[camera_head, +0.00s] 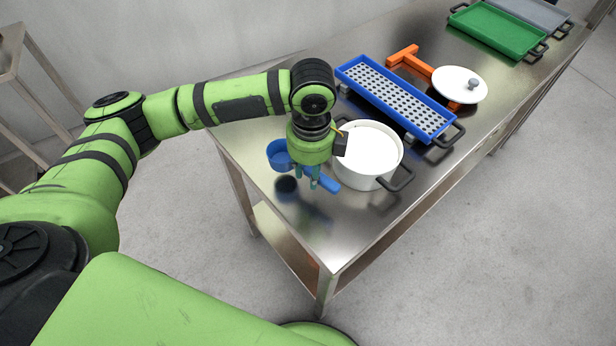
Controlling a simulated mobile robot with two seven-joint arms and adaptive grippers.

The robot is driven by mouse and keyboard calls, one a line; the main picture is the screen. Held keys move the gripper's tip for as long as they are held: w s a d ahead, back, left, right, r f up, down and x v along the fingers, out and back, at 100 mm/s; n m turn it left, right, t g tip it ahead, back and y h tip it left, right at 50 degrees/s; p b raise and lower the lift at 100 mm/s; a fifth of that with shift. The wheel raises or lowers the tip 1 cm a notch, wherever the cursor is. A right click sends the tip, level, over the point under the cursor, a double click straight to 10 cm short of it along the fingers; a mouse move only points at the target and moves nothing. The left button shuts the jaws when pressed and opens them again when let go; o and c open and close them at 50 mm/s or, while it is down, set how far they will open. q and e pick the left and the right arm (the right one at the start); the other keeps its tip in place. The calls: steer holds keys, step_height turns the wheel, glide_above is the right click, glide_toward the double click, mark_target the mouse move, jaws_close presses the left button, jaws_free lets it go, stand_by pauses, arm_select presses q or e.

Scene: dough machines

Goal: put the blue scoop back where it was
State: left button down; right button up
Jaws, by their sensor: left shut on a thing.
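The blue scoop (279,157) is in the camera_head view, near the left end of the steel table. Its round cup points to the left and its handle runs to the lower right. My left gripper (314,183) points down and is shut on the scoop's handle. The gripper body hides the middle of the scoop. A dark reflection shows on the table below the cup, so the scoop seems to be held a little above the top. My right gripper is not in view.
A white pot (368,155) with dark handles stands right beside the left gripper. Behind it are a blue perforated tray (452,138), a white lid (460,86), an orange tool (404,58) and a green tray (500,33). The steel table (322,235) is bare at its front corner.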

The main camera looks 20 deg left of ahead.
mark_target(309, 178)
arm_select(q)
step_height(309, 178, down, 4)
steer(key=shift+s+a+r+p, duration=0.1)
steer(key=shift+r+p, duration=0.05)
steer(key=shift+p, duration=0.25)
steer(key=shift+f, duration=0.25)
steer(key=shift+f, duration=0.15)
steer(key=c, duration=0.9)
jaws_free()
step_height(309, 178, up, 12)
steer(key=shift+r+b, duration=0.15)
steer(key=shift+b, duration=0.65)
